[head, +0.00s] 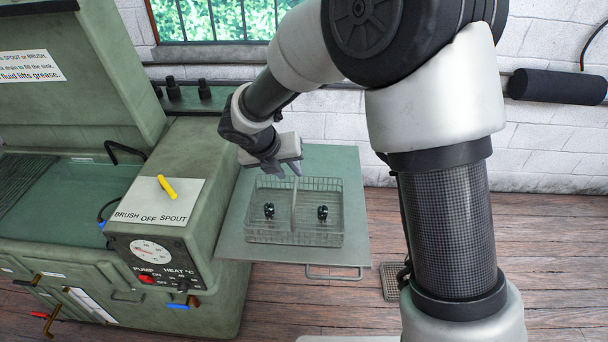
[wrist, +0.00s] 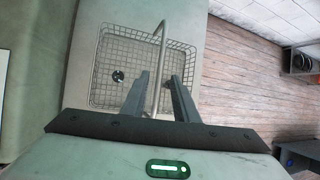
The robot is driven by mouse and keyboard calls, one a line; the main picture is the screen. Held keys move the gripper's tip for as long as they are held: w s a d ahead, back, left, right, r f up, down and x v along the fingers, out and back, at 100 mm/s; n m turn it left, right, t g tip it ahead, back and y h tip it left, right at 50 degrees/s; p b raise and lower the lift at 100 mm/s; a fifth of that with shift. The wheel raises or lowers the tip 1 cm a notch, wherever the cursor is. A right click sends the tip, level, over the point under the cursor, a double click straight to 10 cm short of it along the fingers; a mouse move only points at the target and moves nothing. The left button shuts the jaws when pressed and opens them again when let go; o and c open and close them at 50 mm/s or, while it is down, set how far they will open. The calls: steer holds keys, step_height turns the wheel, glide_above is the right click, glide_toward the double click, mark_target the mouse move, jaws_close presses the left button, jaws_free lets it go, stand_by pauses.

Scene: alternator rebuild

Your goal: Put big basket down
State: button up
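The big basket (head: 268,241) is a wire mesh basket with a tall hoop handle (head: 293,208). It appears to rest level on the green side shelf (head: 340,165), with two small dark parts (head: 269,210) (head: 322,212) inside. My gripper (head: 284,172) is over the basket, at the top of the handle. In the wrist view, the two fingers (wrist: 160,78) are spread either side of the handle (wrist: 162,50), with gaps visible between them and it. The basket's mesh (wrist: 102,60) shows beyond, with one dark part (wrist: 118,76); the other is hidden there.
The green parts washer (head: 180,150) stands left of the shelf, with a control box carrying a yellow lever (head: 167,187). A rail handle (head: 335,276) hangs at the shelf's front edge. A white brick wall is behind. Wooden floor lies open at right.

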steer(key=s+d+r+m, duration=1.1)
steer(key=d+r+m, duration=0.3)
steer(key=d+m, duration=0.25)
steer(key=s+d+r+m+y, duration=0.1)
steer(key=s+m, duration=0.6)
steer(key=m, duration=0.3)
steer(key=s+d+r+m+y, duration=0.1)
steer(key=s+d+r+m, duration=0.1)
steer(key=s+m, duration=0.6)
steer(key=shift+r+m+y, duration=0.3)
steer(key=shift+m+y, duration=0.1)
steer(key=shift+m, duration=0.55)
